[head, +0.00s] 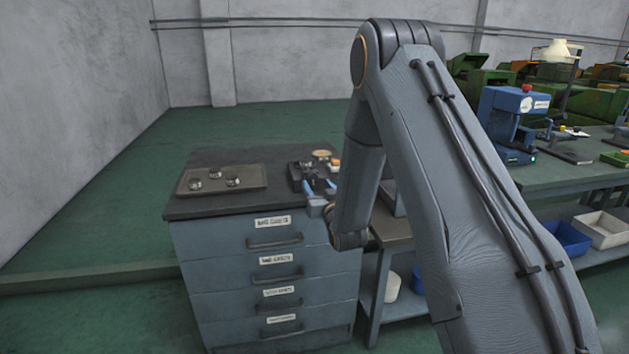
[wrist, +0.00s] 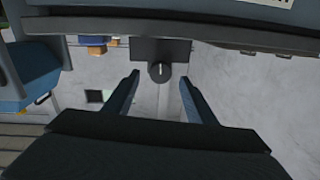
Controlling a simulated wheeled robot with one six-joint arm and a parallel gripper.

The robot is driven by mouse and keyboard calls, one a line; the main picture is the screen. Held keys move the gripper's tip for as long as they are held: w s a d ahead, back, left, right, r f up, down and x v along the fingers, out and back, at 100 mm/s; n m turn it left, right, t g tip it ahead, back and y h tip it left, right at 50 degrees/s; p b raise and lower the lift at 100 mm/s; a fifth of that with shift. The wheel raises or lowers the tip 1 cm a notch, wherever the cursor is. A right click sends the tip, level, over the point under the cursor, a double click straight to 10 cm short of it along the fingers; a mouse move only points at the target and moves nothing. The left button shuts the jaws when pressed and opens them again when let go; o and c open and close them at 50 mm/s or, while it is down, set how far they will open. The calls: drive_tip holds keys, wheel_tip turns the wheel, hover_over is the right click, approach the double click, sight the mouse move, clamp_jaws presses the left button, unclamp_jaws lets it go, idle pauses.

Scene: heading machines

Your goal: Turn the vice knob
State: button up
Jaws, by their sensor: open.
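A dark vice (head: 298,172) stands on the right part of the cabinet top in the head view, partly hidden by my gripper and arm. My gripper (head: 319,187), with blue fingers, is at the vice's near side. In the wrist view a round dark knob (wrist: 160,71) with a pale line on its face sits in front of a dark block (wrist: 146,48). My gripper (wrist: 160,80) is open there, with one finger on each side of the knob and a gap on both sides. Neither finger seems to touch it.
A tray (head: 250,186) with 3 small metal parts lies on the left of the drawer cabinet (head: 262,262). A lower bench (head: 392,232) stands right of the cabinet, partly behind my arm. A green-topped table (head: 560,178) with a blue machine (head: 500,122) is farther right. Floor at left is clear.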

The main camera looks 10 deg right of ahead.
sight(313, 180)
drive_tip(key=shift+w+a+p, duration=0.1)
drive_tip(key=shift+w+p, duration=0.3)
drive_tip(key=shift+w, duration=1.6)
drive_tip(key=c, duration=1)
drive_tip(key=shift+c, duration=0.2)
